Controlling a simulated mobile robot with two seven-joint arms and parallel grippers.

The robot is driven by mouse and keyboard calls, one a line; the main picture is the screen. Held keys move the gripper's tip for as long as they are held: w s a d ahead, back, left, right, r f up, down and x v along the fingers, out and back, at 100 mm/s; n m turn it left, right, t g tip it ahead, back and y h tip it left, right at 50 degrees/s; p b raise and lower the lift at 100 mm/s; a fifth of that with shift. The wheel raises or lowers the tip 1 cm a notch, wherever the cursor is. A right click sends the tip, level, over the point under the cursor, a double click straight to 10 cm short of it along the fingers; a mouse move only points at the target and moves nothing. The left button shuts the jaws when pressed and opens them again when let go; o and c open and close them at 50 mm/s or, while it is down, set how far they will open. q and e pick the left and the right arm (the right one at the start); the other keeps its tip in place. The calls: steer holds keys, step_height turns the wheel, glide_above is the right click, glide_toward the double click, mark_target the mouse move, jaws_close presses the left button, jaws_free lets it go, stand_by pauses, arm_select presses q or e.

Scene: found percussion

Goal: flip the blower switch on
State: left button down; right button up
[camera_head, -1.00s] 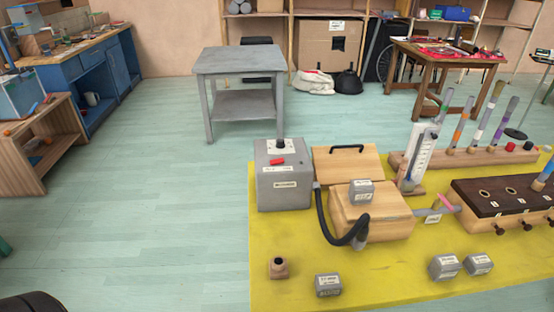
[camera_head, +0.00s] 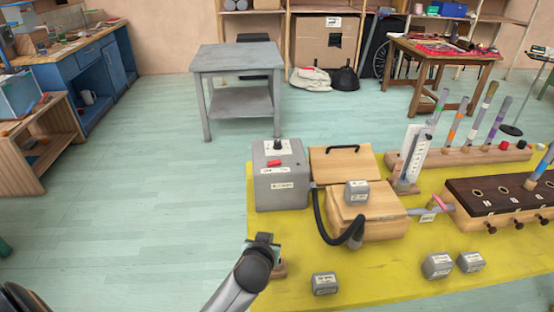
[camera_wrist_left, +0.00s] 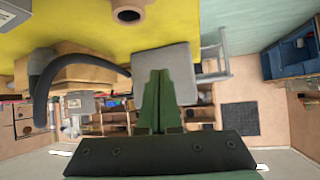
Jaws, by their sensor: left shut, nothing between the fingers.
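The blower is a grey box (camera_head: 282,192) at the left back of the yellow table, with a black knob (camera_head: 278,144) on top. Its red switch (camera_head: 274,163) lies on the top near the front edge, by a small white label too small to read. My left gripper (camera_head: 266,241) is in front of the blower and apart from it, over the table's left part. In the left wrist view its dark fingers (camera_wrist_left: 165,92) are shut and empty, pointing towards the grey box (camera_wrist_left: 185,58). The switch cannot be made out there. My right gripper is not in view.
A black hose (camera_head: 325,228) runs from the blower to a wooden box (camera_head: 375,222). Grey labelled weights (camera_head: 325,284) stand at the front. Yellow table surface (camera_head: 300,240) is clear before the blower.

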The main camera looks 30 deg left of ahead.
arm_select(q)
steer(key=w+a+r+n+t+y, duration=0.1)
steer(key=w+a+r+n+y, duration=0.1)
steer(key=w+r, duration=0.4)
steer(key=w+a+r+n+t+y, duration=0.1)
steer(key=w+a+r+n, duration=0.1)
steer(key=w+r, duration=0.4)
step_height(320, 180, up, 2)
steer(key=shift+a+r+n+t+y, duration=0.1)
steer(key=shift+a+n+t+y, duration=0.2)
steer(key=shift+n+y, duration=0.15)
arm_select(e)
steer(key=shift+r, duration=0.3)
arm_select(q)
steer(key=shift+d, duration=0.1)
